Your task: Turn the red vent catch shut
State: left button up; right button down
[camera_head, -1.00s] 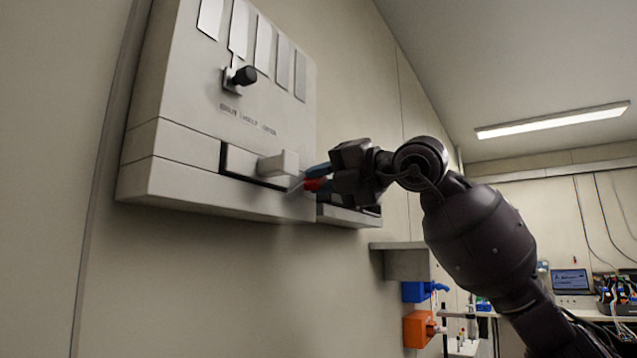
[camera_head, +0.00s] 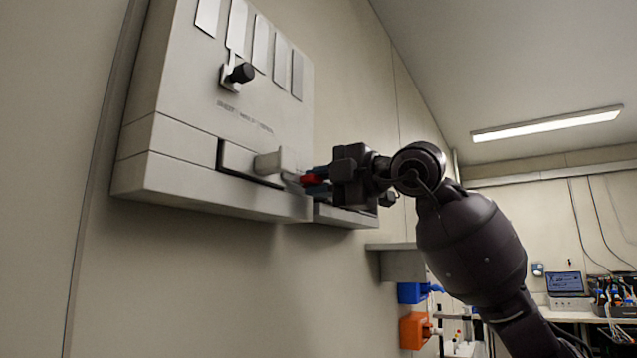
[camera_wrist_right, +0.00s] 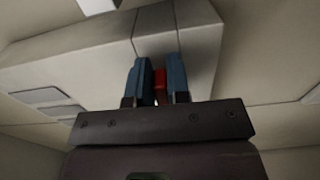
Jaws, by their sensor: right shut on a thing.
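The red vent catch (camera_head: 309,179) is on the lower right of the pale wall-mounted cabinet (camera_head: 215,196). In the right wrist view the red catch (camera_wrist_right: 160,86) sits between the two blue fingertips. My right gripper (camera_head: 316,180) reaches in from the right and is shut on the catch; in the right wrist view the gripper (camera_wrist_right: 158,82) has a finger on each side of it. The fingers cover much of the catch, so its exact angle is hard to tell. My left gripper is not in view.
A pale block-shaped handle (camera_head: 268,163) juts out just left of the catch. A black knob (camera_head: 242,73) sits higher on the cabinet. A grey shelf (camera_head: 400,262) with blue (camera_head: 412,292) and orange (camera_head: 414,330) fittings below is under my right arm.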

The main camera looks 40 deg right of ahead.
dwell(0.3)
jog(key=c, duration=1.1)
grip_release()
jog(key=shift+b+v, duration=0.85)
jog(key=shift+v, duration=4.6)
